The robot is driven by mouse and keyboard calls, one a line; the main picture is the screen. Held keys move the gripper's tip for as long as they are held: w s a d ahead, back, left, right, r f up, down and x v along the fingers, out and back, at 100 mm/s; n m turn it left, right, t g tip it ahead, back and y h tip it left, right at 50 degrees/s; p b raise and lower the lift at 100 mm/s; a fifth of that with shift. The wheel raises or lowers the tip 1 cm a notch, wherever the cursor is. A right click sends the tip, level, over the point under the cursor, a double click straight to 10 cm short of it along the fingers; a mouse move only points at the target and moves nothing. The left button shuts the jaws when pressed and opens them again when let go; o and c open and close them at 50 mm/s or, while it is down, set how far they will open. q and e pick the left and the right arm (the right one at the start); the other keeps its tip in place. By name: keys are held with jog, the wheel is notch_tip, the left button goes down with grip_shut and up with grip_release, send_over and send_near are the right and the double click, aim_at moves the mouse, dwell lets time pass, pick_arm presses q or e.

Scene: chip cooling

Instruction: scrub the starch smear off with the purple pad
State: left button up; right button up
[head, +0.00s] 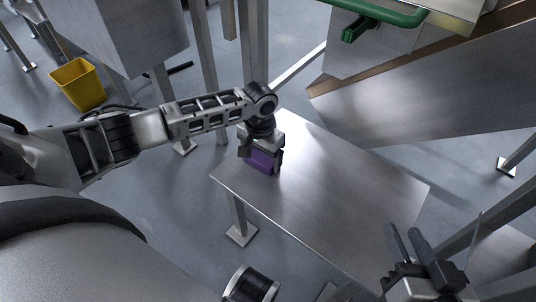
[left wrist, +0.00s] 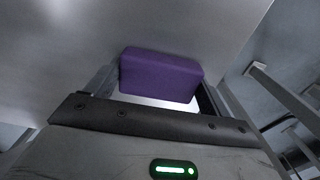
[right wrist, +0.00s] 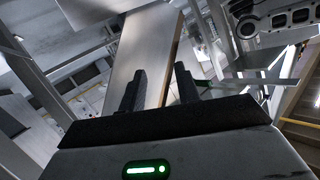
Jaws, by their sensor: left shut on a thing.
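The purple pad (head: 262,163) is a block at the far left end of the steel table (head: 330,185). My left gripper (head: 262,152) is shut on the purple pad from above. The left wrist view shows the pad (left wrist: 160,75) between the fingers, over the grey tabletop (left wrist: 60,60). I cannot tell whether the pad touches the surface. No starch smear can be made out on the visible tabletop. My right gripper (head: 408,245) is at the lower right, beyond the table's near right edge. Its two fingers (right wrist: 160,90) stand apart with nothing between them in the right wrist view.
A yellow bin (head: 78,84) stands on the floor at the upper left. A large sloped metal chute (head: 430,90) rises behind the table at the right. A green handle (head: 375,12) is at the top. The middle and right of the tabletop are clear.

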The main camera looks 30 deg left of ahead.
pick_arm(q)
notch_tip(320, 180, up, 3)
jog(key=shift+f+p, duration=0.1)
jog(key=shift+p, duration=0.35)
notch_tip(320, 180, up, 3)
jog(key=p, duration=0.4)
jog(key=shift+d, duration=0.1)
jog(key=shift+r+p, duration=0.35)
jog(key=shift+p, duration=0.15)
jog(key=shift+r+p, duration=0.65)
jog(key=shift+p, duration=0.2)
jog(key=shift+r, duration=0.15)
pick_arm(e)
jog(key=d+f+g+h, duration=0.1)
jog(key=s+d+f+g+h, duration=0.1)
jog(key=d+g, duration=0.1)
jog(key=shift+s+f, duration=0.1)
jog(key=shift+f, duration=0.05)
